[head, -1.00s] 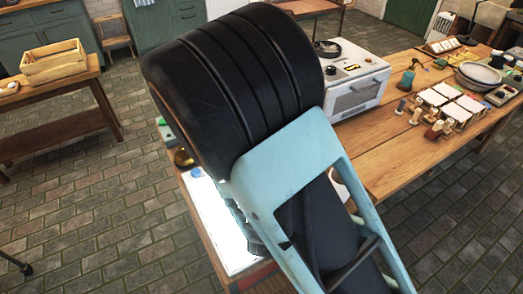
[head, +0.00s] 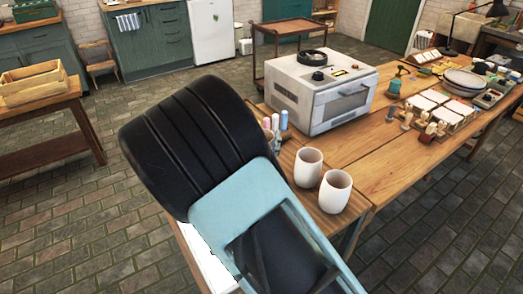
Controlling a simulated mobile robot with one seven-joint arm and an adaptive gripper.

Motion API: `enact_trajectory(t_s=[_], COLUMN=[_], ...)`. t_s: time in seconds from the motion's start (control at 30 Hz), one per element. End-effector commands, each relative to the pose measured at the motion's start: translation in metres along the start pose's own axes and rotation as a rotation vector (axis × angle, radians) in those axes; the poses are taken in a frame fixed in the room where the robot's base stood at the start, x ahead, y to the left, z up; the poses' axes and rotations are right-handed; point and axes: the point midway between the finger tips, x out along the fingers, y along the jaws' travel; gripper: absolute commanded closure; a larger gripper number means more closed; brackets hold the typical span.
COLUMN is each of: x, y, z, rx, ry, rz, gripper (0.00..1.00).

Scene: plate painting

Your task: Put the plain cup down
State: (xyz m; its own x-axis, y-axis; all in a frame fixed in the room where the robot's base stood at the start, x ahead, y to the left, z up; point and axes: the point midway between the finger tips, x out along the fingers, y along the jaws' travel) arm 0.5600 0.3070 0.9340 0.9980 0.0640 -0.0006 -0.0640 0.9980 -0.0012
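Two plain off-white cups stand upright and apart on the wooden table, just right of my arm in the head view. One cup (head: 308,168) is a little farther back, and the other cup (head: 335,192) is nearer and to its right. I see no painting on either, and I cannot tell which is the task's plain cup. My arm's large black and light blue links fill the left middle of the picture. My gripper is not visible, so I cannot see whether it holds anything.
A white oven (head: 322,92) stands behind the cups. Several small bottles (head: 283,121) stand between it and my arm. A bright white panel (head: 205,262) lies partly under my arm. Cards (head: 437,104), stamps and bowls (head: 472,79) crowd the right. Table space right of the cups is clear.

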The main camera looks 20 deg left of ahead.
Motion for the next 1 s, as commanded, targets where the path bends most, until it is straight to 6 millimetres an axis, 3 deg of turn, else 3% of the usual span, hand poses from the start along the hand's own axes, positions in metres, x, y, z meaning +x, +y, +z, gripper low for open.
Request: enact_trajectory(t_s=[0.23,0.7,0.73,0.87,1.0], x=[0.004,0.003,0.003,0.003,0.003], y=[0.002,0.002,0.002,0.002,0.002], z=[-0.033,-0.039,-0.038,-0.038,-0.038], rx=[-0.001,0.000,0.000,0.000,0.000], ry=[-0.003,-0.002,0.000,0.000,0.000], rz=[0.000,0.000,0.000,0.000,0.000], gripper=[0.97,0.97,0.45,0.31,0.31])
